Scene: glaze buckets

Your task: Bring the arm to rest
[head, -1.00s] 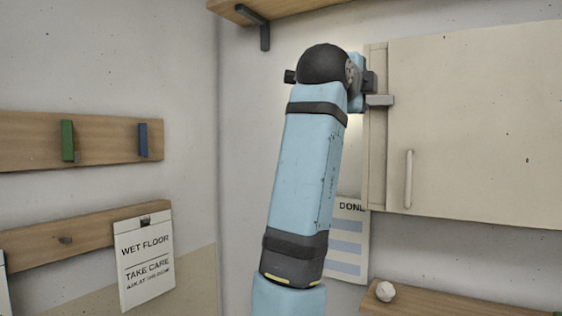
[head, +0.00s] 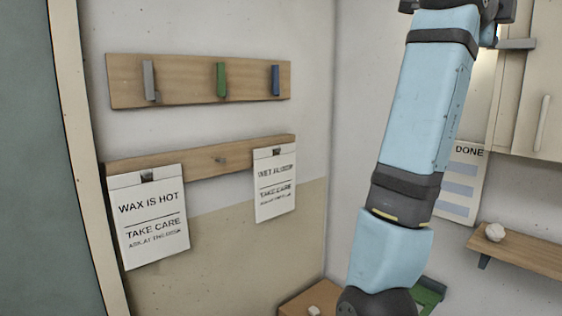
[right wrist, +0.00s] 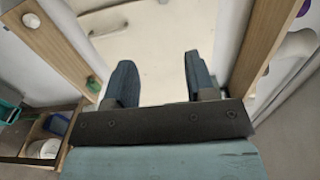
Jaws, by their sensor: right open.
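My raised blue and black arm (head: 425,100) stands upright in the right part of the head view, and its upper end is cut off by the top edge. In the right wrist view my right gripper (right wrist: 158,68) is open, with two dark blue fingers apart and nothing between them. It faces a pale surface, and I cannot tell whether it touches anything. My left gripper is not in view.
A cream cabinet (head: 545,90) stands beside the arm. A wall shelf (head: 530,252) holds a white lump (head: 494,232). Left are a peg board (head: 185,83), a "WAX IS HOT" sign (head: 150,220) and another sign (head: 275,190). A green object (head: 428,293) sits low behind the arm.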

